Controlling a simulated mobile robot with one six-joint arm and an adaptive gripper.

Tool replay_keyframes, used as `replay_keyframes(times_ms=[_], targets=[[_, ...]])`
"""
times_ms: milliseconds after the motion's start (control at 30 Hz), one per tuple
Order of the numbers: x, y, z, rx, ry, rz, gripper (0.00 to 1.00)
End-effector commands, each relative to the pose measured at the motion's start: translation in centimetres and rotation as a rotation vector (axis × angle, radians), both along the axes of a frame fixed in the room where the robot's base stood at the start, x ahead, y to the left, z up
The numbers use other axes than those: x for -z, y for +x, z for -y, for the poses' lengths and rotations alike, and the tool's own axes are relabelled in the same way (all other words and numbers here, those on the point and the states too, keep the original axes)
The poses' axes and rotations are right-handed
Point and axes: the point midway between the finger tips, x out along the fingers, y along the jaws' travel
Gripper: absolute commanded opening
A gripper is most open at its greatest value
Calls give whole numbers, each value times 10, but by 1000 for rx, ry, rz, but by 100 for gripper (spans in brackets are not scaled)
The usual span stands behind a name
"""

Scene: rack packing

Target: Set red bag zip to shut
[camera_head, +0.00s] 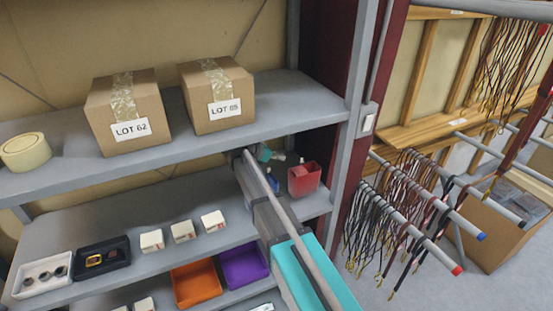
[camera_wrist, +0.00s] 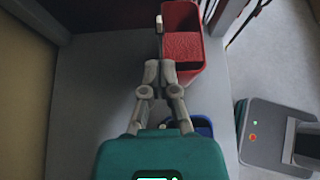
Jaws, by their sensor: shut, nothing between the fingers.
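The red bag (camera_head: 304,181) stands upright on the middle shelf, near its right end. In the wrist view the red bag (camera_wrist: 184,47) is straight ahead, its red top face showing between raised walls. A small pale grey tab (camera_wrist: 159,22), perhaps the zip pull, sits at its left edge. My gripper (camera_wrist: 159,72) is shut and empty, its fingertips beside the bag's near left side. I cannot tell whether they touch it. The zip's state is not clear.
A blue container (camera_wrist: 203,126) stands close to the right of my gripper. The upper shelf (camera_head: 185,133) with two cartons is overhead. Small white boxes (camera_head: 183,232) and trays are to the left. A rack post (camera_head: 352,130) and hanging cords (camera_head: 415,195) are to the right.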

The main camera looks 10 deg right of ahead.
Motion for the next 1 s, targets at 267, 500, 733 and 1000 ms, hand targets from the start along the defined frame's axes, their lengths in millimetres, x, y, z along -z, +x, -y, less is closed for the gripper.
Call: replay_keyframes(times_ms=[267, 500, 733, 1000], targets=[[23, 11, 34, 4, 0, 0, 0], [34, 17, 54, 3, 0, 1, 0], [36, 19, 60, 2, 0, 1, 0], [35, 19, 60, 3, 0, 1, 0]])
